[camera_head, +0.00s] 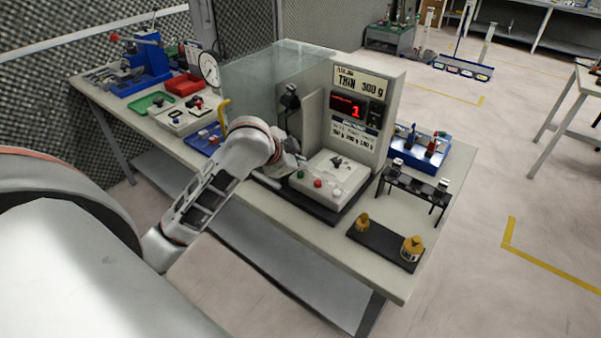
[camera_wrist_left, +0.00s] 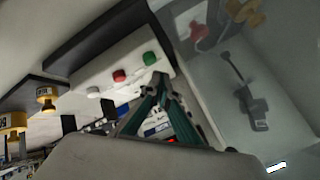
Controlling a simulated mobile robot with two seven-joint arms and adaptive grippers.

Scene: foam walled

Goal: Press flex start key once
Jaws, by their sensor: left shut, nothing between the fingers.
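The flex test machine (camera_head: 380,122) stands on the bench with a red lit display (camera_head: 349,107) reading 1. On its pale front base (camera_head: 335,181) sit a green key (camera_head: 299,174), a red key (camera_head: 317,183) and a white key (camera_head: 337,192). The left wrist view also shows the green key (camera_wrist_left: 150,59), red key (camera_wrist_left: 119,76) and white key (camera_wrist_left: 93,92). My left gripper (camera_wrist_left: 160,78) is shut and empty, its tips just beside the green key; I cannot tell whether they touch it. In the head view the gripper (camera_head: 298,161) is small and partly hidden. My right gripper is out of view.
A clear guard (camera_head: 262,85) stands behind my left wrist. A black rack (camera_head: 412,186) and a dark tray (camera_head: 384,246) with yellow weights are to the right.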

